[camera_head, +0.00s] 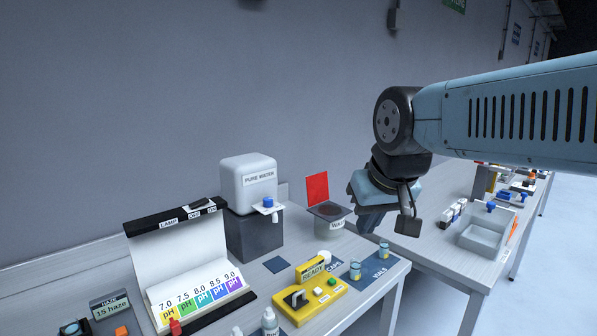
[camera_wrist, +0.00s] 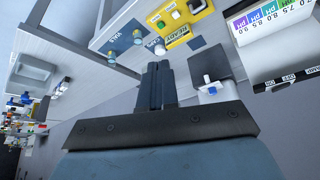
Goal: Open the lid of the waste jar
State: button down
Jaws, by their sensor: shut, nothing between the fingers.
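The jar's top looks dark, like an open mouth. My gripper (camera_head: 368,220) is just right of the jar and nearer the camera; I cannot tell whether they touch. In the wrist view its fingers (camera_wrist: 158,68) are shut together with nothing between them. I cannot make out the jar there.
The pure water tank (camera_head: 248,180) stands on a dark block left of the jar. A yellow READY device (camera_head: 312,301), small vials (camera_head: 355,270) and a pH chart (camera_head: 205,292) are in front. Another bench with a grey tray (camera_head: 487,236) is at right. A wall is behind.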

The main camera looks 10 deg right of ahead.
aim_at(316, 184)
jog(key=u, duration=0.05)
jog(key=k, duration=1)
jog(key=z, duration=0.6)
jog(key=i, duration=1.35)
jog(key=u, duration=0.7)
